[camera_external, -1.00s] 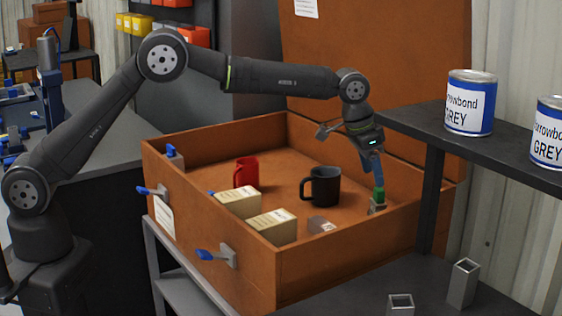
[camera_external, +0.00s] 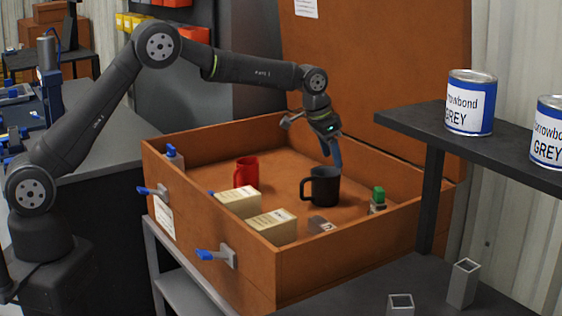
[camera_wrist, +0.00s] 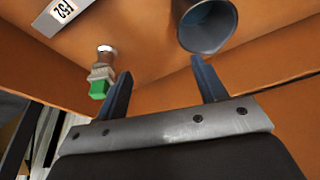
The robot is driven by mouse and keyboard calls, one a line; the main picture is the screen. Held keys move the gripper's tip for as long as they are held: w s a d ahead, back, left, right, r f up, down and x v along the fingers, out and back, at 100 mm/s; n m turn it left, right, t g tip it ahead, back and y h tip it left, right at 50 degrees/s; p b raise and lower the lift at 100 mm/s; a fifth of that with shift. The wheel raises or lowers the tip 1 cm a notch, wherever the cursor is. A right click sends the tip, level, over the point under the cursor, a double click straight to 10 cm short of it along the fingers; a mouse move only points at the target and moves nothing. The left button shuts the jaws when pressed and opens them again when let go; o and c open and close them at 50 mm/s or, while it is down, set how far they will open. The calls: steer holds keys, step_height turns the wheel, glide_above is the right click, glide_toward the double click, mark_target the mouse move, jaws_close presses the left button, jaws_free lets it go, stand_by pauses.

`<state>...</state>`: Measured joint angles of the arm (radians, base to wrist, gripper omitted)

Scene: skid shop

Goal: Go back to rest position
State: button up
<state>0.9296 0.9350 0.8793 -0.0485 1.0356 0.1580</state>
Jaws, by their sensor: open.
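My gripper (camera_external: 336,160) is above the orange crate (camera_external: 350,262), just behind and above the black mug (camera_external: 326,188). In the wrist view its two blue fingers (camera_wrist: 160,85) are apart with nothing between them. The black mug (camera_wrist: 205,28) shows at the top of the wrist view, beyond the right finger. A small item with a green top (camera_external: 378,200) stands inside the crate near its right wall. It also shows in the wrist view (camera_wrist: 101,80), left of the fingers and apart from them.
The crate also holds a red mug (camera_external: 246,172), two cream boxes (camera_external: 272,226) and a small grey labelled block (camera_external: 322,225). Its raised lid (camera_external: 375,70) stands behind. A dark shelf (camera_external: 480,150) with blue-and-white cans (camera_external: 470,102) is at the right.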

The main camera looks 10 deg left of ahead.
steer(key=w+a+f, duration=0.2)
steer(key=w+a, duration=0.5)
steer(key=w+a+f+n, duration=0.1)
steer(key=w+a+f, duration=0.2)
steer(key=w+a, duration=0.5)
steer(key=shift+a+f, duration=0.15)
